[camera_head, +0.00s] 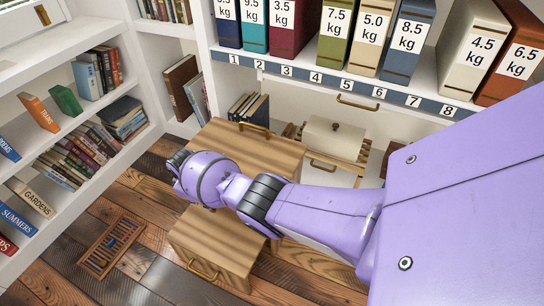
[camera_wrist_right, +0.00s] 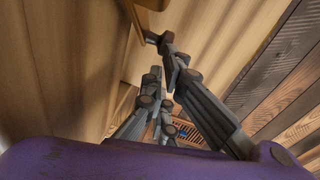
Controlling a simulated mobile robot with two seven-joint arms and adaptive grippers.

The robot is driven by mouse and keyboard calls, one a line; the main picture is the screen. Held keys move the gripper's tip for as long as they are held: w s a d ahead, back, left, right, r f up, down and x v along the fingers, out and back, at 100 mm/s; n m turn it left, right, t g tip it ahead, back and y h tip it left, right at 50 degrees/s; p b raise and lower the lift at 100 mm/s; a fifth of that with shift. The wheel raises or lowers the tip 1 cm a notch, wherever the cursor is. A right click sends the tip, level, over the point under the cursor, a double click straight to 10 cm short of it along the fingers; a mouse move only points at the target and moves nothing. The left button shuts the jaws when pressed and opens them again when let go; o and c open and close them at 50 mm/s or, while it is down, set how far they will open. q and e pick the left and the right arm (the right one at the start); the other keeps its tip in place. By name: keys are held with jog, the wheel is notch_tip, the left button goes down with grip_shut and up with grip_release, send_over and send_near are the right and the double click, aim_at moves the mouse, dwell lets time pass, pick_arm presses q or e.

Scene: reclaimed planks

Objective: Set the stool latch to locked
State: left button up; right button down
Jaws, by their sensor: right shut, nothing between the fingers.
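The wooden step stool has an upper step (camera_head: 240,148) and a lower step (camera_head: 215,245) in the head view, with brass handles on it. My purple right arm reaches in from the right, across the upper step. My right gripper (camera_head: 178,158) is at the left edge of the stool, mostly hidden behind its own wrist. My left gripper is not in view.
Bookshelves (camera_head: 70,130) stand at left. Floor between vent and left shelves is clear.

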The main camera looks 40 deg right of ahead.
jog(key=shift+w+f+g+b, duration=0.15)
jog(key=shift+f+g+b, duration=0.1)
jog(key=shift+g+b, duration=0.25)
jog(key=shift+f+h, duration=0.15)
jog(key=shift+h, duration=0.15)
jog(key=shift+s+d+f+b, duration=0.1)
jog(key=shift+s+f+b, duration=0.15)
jog(key=shift+b, duration=0.1)
jog(key=shift+s+f, duration=0.25)
jog(key=shift+f, duration=0.1)
jog(key=shift+d+f, duration=0.1)
jog(key=shift+s+f, duration=0.2)
jog(key=shift+r, duration=0.1)
dwell(0.3)
